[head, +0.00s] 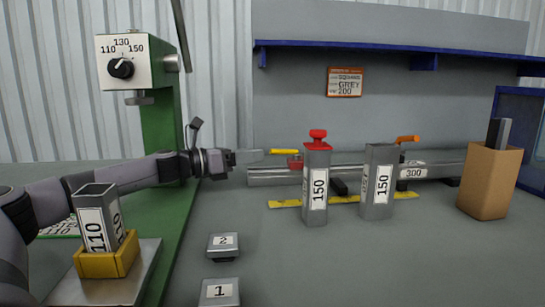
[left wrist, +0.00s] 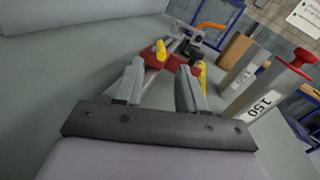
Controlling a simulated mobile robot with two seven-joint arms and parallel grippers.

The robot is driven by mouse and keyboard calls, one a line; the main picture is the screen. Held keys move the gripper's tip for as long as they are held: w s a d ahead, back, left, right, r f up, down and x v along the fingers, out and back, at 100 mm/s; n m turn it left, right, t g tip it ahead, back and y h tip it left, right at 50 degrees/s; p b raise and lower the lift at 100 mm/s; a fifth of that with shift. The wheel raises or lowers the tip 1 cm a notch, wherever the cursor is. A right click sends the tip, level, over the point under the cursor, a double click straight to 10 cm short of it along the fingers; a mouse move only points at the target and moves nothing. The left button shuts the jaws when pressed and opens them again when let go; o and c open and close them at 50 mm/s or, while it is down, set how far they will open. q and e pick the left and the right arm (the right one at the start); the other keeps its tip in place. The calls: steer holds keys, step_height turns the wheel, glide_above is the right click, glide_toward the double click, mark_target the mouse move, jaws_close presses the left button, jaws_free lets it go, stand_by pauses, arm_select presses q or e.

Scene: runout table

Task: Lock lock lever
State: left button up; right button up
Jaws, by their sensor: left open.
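A yellow-tipped handle (head: 283,152) lies roughly level beside a red block (head: 295,163) at the left end of a grey rail (head: 270,177). In the left wrist view, the yellow handle (left wrist: 161,52) and red block (left wrist: 174,64) show beyond my fingers. An orange handle (head: 407,139) sticks out farther right along the rail and shows in the left wrist view (left wrist: 212,26). I cannot tell for sure which handle is the lock lever. My left gripper (head: 256,156) is open and empty, just left of the yellow handle. My right gripper is not in view.
Two upright 150 posts stand before the rail: one with a red knob (head: 318,187), one plain (head: 379,182). A cardboard bin (head: 487,180) stands right. A green dial stand (head: 168,120) and yellow 110 holder (head: 107,262) are left. The front right table is clear.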

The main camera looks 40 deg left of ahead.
mark_target(275, 152)
arm_select(q)
steer(key=shift+w+d+r+p, duration=0.1)
steer(key=shift+w+r+p, duration=0.2)
steer(key=shift+p, duration=0.1)
steer(key=shift+w+d+p, duration=0.15)
steer(key=shift+w+p, duration=0.15)
steer(key=shift+p, duration=0.2)
steer(key=shift+w+d+r+p, duration=0.1)
steer(key=shift+w+d+p, duration=0.15)
steer(key=shift+w+p, duration=0.25)
steer(key=shift+p+x, duration=0.85)
steer(key=shift+x, duration=0.35)
steer(key=shift+w+d+f+p, duration=0.15)
steer(key=shift+w+f, duration=0.05)
steer(key=shift+w, duration=0.25)
steer(key=shift+w+d+f+p, duration=0.15)
steer(key=shift+w, duration=0.3)
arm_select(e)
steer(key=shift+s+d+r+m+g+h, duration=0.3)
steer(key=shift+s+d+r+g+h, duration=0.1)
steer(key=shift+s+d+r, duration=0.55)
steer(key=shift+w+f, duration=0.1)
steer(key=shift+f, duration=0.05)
arm_select(q)
jaws_close()
